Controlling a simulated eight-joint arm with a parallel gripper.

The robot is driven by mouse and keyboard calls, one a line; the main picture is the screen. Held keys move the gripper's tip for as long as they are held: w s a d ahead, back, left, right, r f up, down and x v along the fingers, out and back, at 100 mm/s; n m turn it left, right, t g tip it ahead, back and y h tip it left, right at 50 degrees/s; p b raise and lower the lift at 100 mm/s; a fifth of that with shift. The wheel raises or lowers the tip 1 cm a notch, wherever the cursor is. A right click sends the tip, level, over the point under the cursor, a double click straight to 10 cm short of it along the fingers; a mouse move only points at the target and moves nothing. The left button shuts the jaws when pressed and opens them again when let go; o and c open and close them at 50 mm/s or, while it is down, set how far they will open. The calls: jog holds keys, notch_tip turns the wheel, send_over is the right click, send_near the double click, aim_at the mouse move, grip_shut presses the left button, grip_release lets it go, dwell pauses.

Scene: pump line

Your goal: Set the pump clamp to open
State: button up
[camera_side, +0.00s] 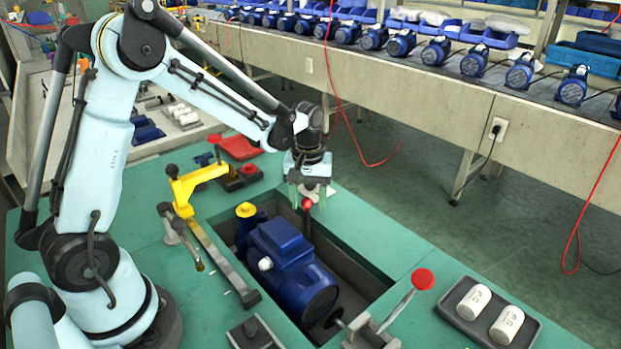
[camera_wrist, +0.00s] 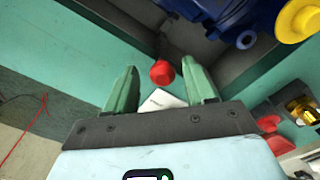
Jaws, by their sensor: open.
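The blue pump (camera_side: 290,270) lies in a recess of the green bench; its blue edge and yellow cap (camera_wrist: 298,20) show in the wrist view. A red ball knob (camera_side: 307,203) stands at the far end of the recess, directly below my gripper (camera_side: 309,194). In the wrist view the red knob (camera_wrist: 162,73) appears between the two green fingertips of my gripper (camera_wrist: 160,72). The fingers are apart, with visible gaps to the knob. The knob's lever and base are mostly hidden. A second lever with a red knob (camera_side: 423,279) leans up to the right at the near end.
A yellow bracket (camera_side: 192,182) on a metal bar stands left of the recess. A dark tray with white cylinders (camera_side: 486,313) lies at the right. Red parts (camera_side: 240,147) lie behind on the bench.

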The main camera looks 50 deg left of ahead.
notch_tip(320, 180, up, 12)
dwell(0.6)
jog(key=s+d+m+t, duration=0.5)
jog(key=s+m+t, duration=0.2)
jog(key=s, duration=0.5)
jog(key=shift+d+f+m, duration=0.15)
jog(key=shift+m, duration=0.85)
dwell(0.6)
